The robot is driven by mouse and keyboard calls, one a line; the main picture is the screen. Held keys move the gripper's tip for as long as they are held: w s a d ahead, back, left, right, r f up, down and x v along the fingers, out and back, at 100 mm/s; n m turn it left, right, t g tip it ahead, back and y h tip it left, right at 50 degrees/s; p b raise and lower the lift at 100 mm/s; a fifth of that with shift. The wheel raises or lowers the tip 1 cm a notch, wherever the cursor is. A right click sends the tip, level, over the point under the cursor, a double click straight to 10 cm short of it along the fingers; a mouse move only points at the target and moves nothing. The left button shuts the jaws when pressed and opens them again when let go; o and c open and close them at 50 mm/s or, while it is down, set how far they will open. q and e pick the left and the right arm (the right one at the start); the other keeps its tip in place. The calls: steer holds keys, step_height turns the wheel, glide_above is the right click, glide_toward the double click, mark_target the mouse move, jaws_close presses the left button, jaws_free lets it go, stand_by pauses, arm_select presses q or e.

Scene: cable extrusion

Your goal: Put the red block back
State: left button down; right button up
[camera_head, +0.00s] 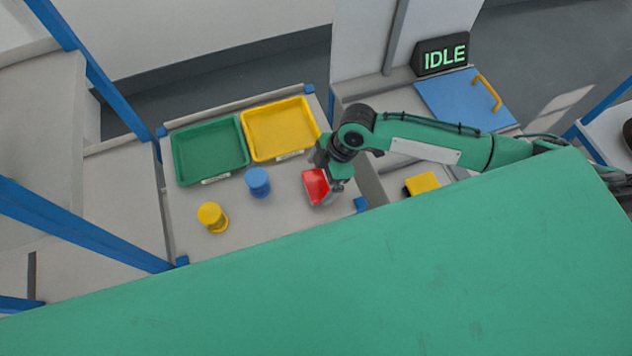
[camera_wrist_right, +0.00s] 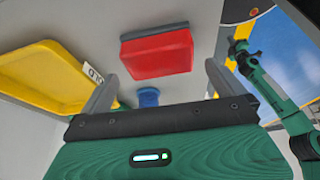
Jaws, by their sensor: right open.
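The red block (camera_head: 317,186) is on the right part of the grey table, partly covered by my right gripper (camera_head: 333,186). In the right wrist view the red block (camera_wrist_right: 157,54) has a dark edge strip. It lies just past the tips of my right gripper (camera_wrist_right: 161,72), roughly in line with the gap between the fingers. The fingers are spread apart with nothing between them. I cannot tell whether they touch the block. My left gripper is not in view.
A green tray (camera_head: 210,180) and a yellow tray (camera_head: 249,131) stand at the back. A blue cylinder (camera_head: 258,184) and a yellow cylinder (camera_head: 212,216) stand in front.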

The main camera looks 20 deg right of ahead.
steer(key=b+v, duration=0.1)
steer(key=v, duration=0.7)
steer(key=shift+s+f, duration=0.1)
